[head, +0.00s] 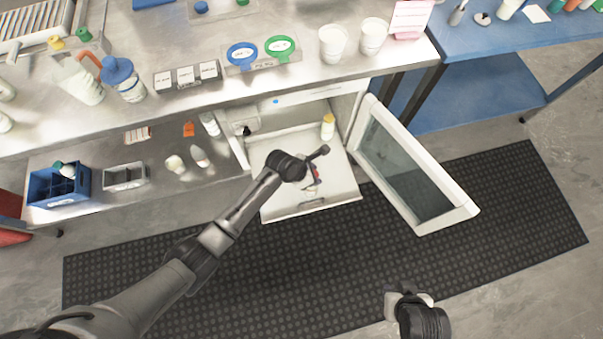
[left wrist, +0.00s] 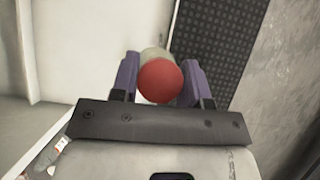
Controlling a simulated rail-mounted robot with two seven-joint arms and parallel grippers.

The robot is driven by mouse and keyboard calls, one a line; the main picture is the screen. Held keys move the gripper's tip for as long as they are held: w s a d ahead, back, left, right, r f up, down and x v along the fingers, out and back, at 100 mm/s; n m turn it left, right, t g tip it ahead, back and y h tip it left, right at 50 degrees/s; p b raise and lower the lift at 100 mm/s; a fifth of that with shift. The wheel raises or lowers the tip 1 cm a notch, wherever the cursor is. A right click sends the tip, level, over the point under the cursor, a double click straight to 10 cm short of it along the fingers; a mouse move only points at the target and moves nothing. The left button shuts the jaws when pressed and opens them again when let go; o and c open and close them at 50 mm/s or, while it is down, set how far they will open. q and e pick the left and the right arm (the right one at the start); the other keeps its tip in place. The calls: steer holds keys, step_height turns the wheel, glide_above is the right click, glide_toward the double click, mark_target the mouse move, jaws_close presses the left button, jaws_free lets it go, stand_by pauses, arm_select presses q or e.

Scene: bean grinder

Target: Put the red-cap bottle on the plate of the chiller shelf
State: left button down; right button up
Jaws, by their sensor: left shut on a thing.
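The chiller's door (head: 412,170) stands open to the right, and its white shelf plate (head: 335,197) extends out in front. The red-cap bottle (left wrist: 161,82) is between the purple fingers of my left gripper in the left wrist view. My left gripper (left wrist: 159,84) is shut on it, with the red cap facing the wrist camera. In the head view, my left gripper (head: 314,170) is over the plate and partly hides the bottle. I cannot tell whether the bottle's base touches the plate. My right gripper (head: 408,298) is at the bottom, away from the chiller; its fingers are unclear.
A yellow-cap bottle (head: 328,127) stands at the plate's back right. The steel counter (head: 150,120) above carries cups and labelled containers. A blue crate (head: 58,187) and a small metal bin (head: 124,176) sit on the lower shelf at left. The black floor mat (head: 300,265) is clear.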

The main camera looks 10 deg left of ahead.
arm_select(q)
steer(key=shift+n, duration=0.3)
steer(key=a+f+b, duration=0.1)
steer(key=f, duration=0.1)
steer(key=a+f+b, duration=0.1)
steer(key=shift+w+a+f, duration=0.15)
steer(key=shift+f, duration=0.25)
steer(key=w+a+f+b, duration=0.3)
steer(key=a+f+b, duration=0.6)
steer(key=shift+w, duration=0.35)
steer(key=shift+d, duration=0.1)
steer(key=c, duration=0.6)
jaws_free()
steer(key=shift+f, duration=0.15)
